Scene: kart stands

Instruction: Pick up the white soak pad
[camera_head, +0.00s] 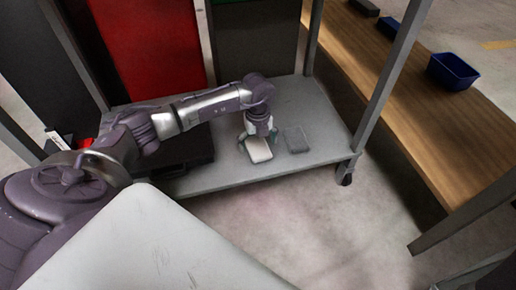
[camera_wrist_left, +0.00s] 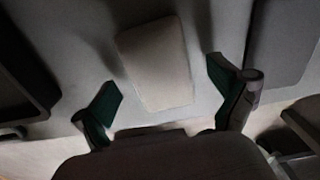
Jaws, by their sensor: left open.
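The white soak pad (camera_head: 259,150) lies flat on the grey lower shelf (camera_head: 222,176) of the stand. In the left wrist view the pad (camera_wrist_left: 155,62) is a pale rounded rectangle, slightly tilted in the picture. My left gripper (camera_head: 258,142) is right above the pad. Its green-lined fingers are open, one on each side of the pad's near end, as the left wrist view (camera_wrist_left: 165,90) shows. I see no finger pressing on the pad. My right gripper is not in view.
A grey pad (camera_head: 296,139) lies just right of the white one. A black tray-like item (camera_head: 185,150) sits to its left. Stand legs (camera_head: 393,75) rise at the corners. A wooden bench (camera_head: 440,120) with a blue bin (camera_head: 453,72) runs along the right.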

